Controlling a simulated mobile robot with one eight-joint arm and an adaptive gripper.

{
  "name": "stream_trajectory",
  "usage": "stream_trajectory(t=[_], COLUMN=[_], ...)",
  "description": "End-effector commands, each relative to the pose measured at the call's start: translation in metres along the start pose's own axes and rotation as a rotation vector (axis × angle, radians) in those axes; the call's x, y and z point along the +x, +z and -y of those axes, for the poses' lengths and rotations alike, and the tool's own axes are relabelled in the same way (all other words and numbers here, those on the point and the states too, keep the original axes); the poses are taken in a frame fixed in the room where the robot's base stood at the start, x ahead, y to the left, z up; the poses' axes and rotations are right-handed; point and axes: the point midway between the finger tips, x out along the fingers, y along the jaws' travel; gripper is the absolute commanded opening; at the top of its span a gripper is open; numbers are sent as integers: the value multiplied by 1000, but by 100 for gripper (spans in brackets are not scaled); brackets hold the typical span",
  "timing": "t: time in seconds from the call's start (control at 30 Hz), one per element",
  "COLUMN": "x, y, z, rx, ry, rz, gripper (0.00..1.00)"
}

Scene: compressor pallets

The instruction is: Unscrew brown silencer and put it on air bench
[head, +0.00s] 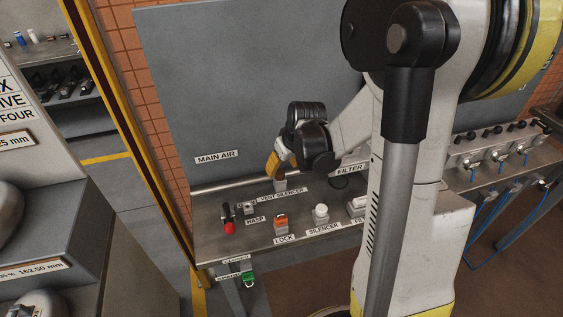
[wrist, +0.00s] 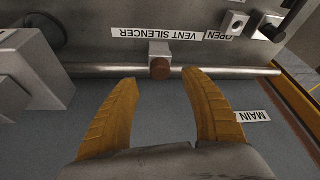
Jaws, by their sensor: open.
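The brown silencer (wrist: 160,69) is a small round brown piece on the front of a grey block (wrist: 159,49), above a metal pipe and by the "VENT SILENCER" label. My gripper (wrist: 157,78) has two orange-yellow fingers, open and empty. In the wrist view the silencer appears between the two fingertips; I cannot tell how far beyond them it is. In the head view my gripper (head: 278,166) hangs just above the vent silencer block (head: 281,185), and the silencer cannot be made out. The air bench (head: 207,217) is a grey metal top with labelled places below the gripper.
A grey panel (head: 220,90) rises behind. A valve manifold with blue hoses (head: 495,155) stands to the right.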

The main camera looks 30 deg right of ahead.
Motion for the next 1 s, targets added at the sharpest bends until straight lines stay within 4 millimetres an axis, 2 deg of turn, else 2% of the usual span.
stream_trajectory(t=[0.03, 0.23, 0.4, 0.67, 0.87, 1.0], x=[14, 41, 50, 50, 50, 50], y=[1, 1, 0, 0, 0, 0], z=[0, 0, 0, 0, 0, 0], rx=[-1, 0, 0, 0, 0, 0], ry=[0, 1, 1, 1, 1, 1], rz=[0, 0, 0, 0, 0, 0], gripper=[55, 55, 55, 55, 0, 0])
